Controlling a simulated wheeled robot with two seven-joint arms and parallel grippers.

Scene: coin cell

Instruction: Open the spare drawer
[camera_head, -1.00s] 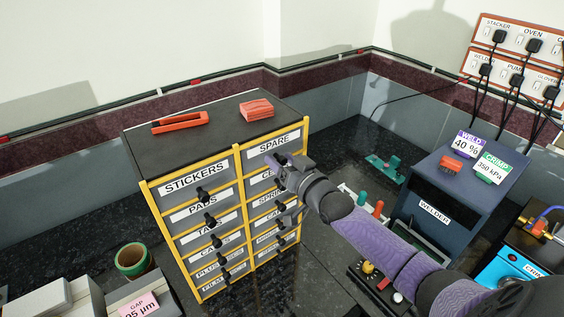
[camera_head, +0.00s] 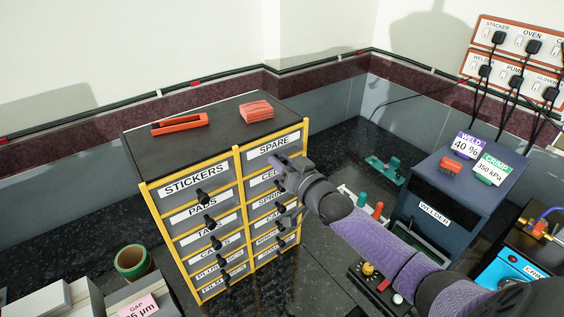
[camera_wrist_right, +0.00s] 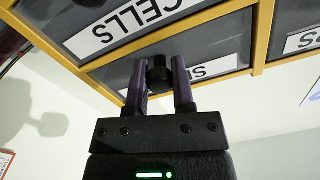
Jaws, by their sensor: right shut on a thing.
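The spare drawer (camera_head: 273,145) is the top right drawer of a grey cabinet with yellow edging, and it carries a white SPARE label. My right gripper (camera_head: 280,166) is at the front of this drawer, below the label. In the right wrist view, which shows the labels upside down, the fingers of my right gripper (camera_wrist_right: 160,85) are shut on the drawer's black knob (camera_wrist_right: 158,72), one on each side. The spare drawer's label (camera_wrist_right: 212,66) is partly hidden behind a finger. The drawer looks shut or nearly so. My left gripper is not in view.
The CELLS drawer (camera_wrist_right: 115,28) is directly below the spare drawer. The welder (camera_head: 450,190) stands to the right. A green tape roll (camera_head: 132,261) is at the left.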

